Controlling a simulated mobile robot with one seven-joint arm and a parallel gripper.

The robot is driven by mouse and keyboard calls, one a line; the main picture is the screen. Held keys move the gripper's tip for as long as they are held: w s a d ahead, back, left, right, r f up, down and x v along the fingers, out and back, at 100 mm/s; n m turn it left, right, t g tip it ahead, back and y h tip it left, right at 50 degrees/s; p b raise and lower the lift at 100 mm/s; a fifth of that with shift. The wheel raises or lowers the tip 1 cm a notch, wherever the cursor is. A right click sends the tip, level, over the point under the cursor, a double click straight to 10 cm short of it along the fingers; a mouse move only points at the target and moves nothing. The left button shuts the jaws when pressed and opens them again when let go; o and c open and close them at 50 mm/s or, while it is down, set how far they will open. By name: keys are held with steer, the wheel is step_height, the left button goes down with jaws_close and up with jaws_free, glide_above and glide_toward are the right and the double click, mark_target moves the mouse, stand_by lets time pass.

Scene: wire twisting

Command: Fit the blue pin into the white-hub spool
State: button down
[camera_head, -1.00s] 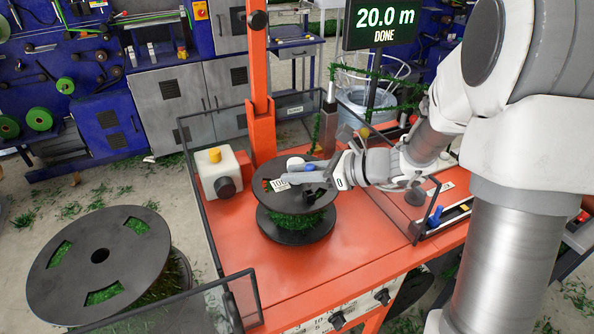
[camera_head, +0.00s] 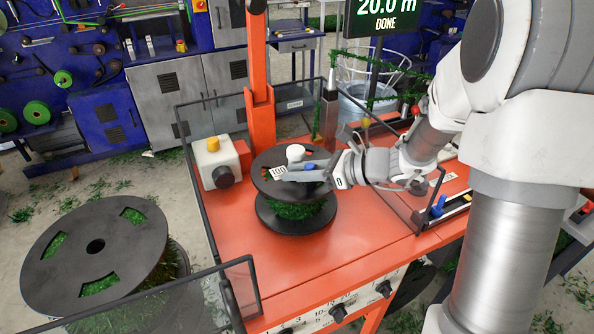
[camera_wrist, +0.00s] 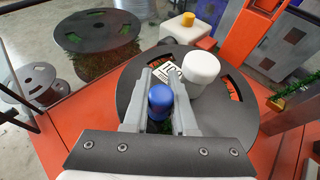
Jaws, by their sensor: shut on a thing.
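The white-hub spool (camera_head: 272,157) has dark round flanges with green wire wound between them and stands on the orange table. Its white hub (camera_head: 295,153) rises from the top flange and also shows in the wrist view (camera_wrist: 201,67). My gripper (camera_head: 302,173) is over the top flange, beside the hub, with its fingers shut on the blue pin (camera_wrist: 160,98). The pin's rounded blue head (camera_head: 310,167) shows between the fingers. Its lower end is hidden, so I cannot tell whether it is in a hole. A white printed label lies on the flange.
A clear-walled guard (camera_head: 207,215) with dark edges borders the table's left side. A white box with a yellow button (camera_head: 213,143) stands left of the spool. At right, a rack holds another blue piece (camera_head: 438,207). A larger dark spool (camera_head: 62,250) stands at lower left. The table's front is clear.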

steer(key=shift+f, duration=0.3)
steer(key=c, duration=0.6)
jaws_free()
steer(key=shift+c, duration=0.2)
steer(key=shift+s+d+r, duration=0.15)
steer(key=shift+d+r, duration=0.15)
steer(key=shift+d, duration=0.1)
steer(key=p+v, duration=0.2)
steer(key=v, duration=1.4)
steer(key=shift+s+d+p, duration=0.15)
steer(key=shift+s+p, duration=0.15)
